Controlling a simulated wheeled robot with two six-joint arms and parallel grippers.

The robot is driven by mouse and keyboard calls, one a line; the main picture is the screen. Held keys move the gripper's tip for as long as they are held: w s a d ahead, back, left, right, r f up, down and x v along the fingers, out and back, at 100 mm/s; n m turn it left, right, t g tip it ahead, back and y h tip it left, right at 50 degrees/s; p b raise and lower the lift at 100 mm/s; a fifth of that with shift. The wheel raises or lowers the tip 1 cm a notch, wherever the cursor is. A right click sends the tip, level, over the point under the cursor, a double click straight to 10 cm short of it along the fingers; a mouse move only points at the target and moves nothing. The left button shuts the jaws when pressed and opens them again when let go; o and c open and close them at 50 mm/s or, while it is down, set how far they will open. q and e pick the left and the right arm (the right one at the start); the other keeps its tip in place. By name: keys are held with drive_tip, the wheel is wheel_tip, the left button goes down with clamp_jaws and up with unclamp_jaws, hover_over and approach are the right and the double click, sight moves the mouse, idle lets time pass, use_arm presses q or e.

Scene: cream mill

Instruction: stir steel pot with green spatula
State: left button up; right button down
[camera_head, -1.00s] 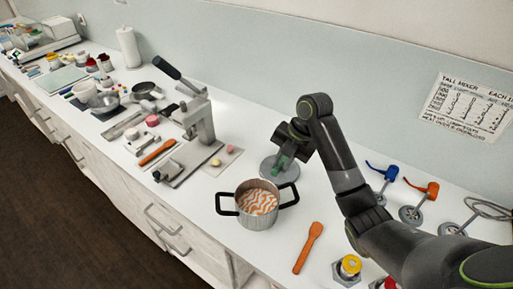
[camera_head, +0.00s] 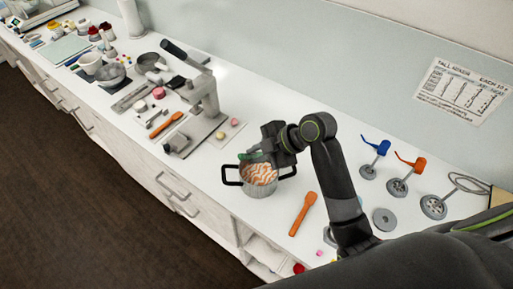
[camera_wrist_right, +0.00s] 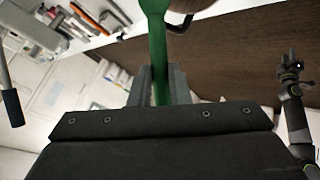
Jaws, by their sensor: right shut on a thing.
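The steel pot (camera_head: 262,190) stands on the white counter, with dark handles and orange-and-white swirled contents. My right gripper (camera_head: 270,150) is at the pot's back rim and shut on the green spatula (camera_head: 254,156). In the right wrist view the green spatula (camera_wrist_right: 156,45) runs up from between the fingers (camera_wrist_right: 158,86). Its far end is out of that picture, and I cannot tell whether it touches the contents. At the right of the wrist view is my other arm with the left gripper (camera_wrist_right: 291,68), too small to read.
An orange spatula (camera_head: 303,213) lies right of the pot. A lever press (camera_head: 203,95) stands to the left. The counter's front edge is close to the pot.

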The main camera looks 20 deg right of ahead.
wheel_tip(320, 180, down, 9)
drive_tip(key=b, duration=0.5)
drive_tip(key=shift+r+b, duration=0.15)
drive_tip(key=shift+b, duration=0.2)
drive_tip(key=shift+a, duration=0.15)
idle(0.3)
